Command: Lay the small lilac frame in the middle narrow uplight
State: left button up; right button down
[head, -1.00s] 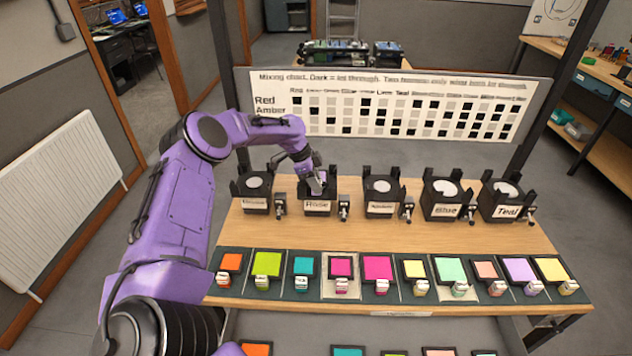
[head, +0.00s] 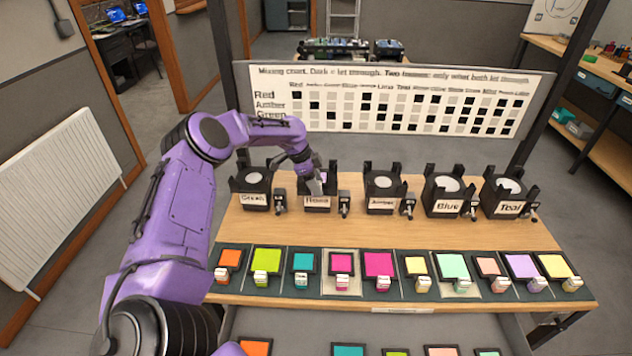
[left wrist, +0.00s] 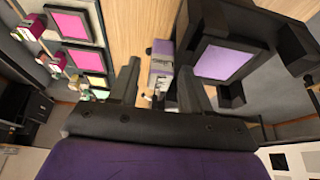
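The small lilac frame (left wrist: 222,60) lies between the black corner posts of the uplight labelled Rose (head: 318,203), second from the left in the head view. It looks about flat there. Its label tab (left wrist: 161,62) sticks out towards my left gripper (head: 315,186). In the left wrist view the two fingers of this gripper (left wrist: 158,82) stand apart on either side of the tab, with gaps showing. The gripper is low over the uplight and hides part of the frame in the head view. My right gripper is out of view.
Other uplights stand to the left (head: 255,186) and right, the Amber one (head: 383,190) nearest on the right. Small knobs sit beside them. A front rack (head: 240,284) holds several coloured frames, one a larger lilac (head: 520,265). Bare wood (head: 400,232) lies between.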

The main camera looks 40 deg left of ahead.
pick_arm(q)
jog(key=shift+o, duration=0.3)
jog(key=w+d+r+p+v, duration=0.1)
jog(key=p+v, duration=0.5)
jog(key=v, duration=1.1)
jog(key=shift+w+d, duration=0.25)
jog(key=shift+d, duration=0.2)
